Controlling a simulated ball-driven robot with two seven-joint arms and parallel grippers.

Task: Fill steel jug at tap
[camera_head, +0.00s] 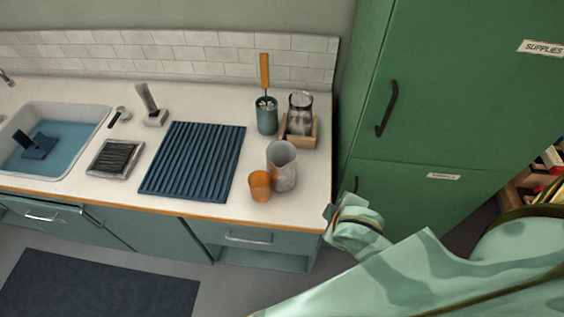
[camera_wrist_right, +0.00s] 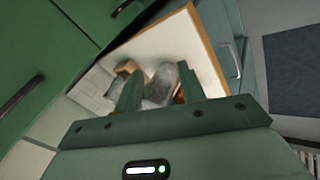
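The steel jug (camera_head: 283,172) stands upright near the right front of the counter. It also shows in the right wrist view (camera_wrist_right: 160,82), seen between my fingers and partly hidden by them. The tap (camera_head: 6,78) is at the far left edge, mostly cut off, by the sink (camera_head: 62,112). My right gripper (camera_head: 331,211) is just off the counter's right front corner, apart from the jug. In the right wrist view its fingers (camera_wrist_right: 160,88) are spread with nothing gripped. My left gripper is not in view.
An orange cup (camera_head: 260,187) stands close beside the jug at the front. A blue ribbed mat (camera_head: 193,160) lies to its left. Behind are a brush holder (camera_head: 267,118) and a glass jar (camera_head: 300,112) in a wooden stand. A green cabinet (camera_head: 440,95) rises at right.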

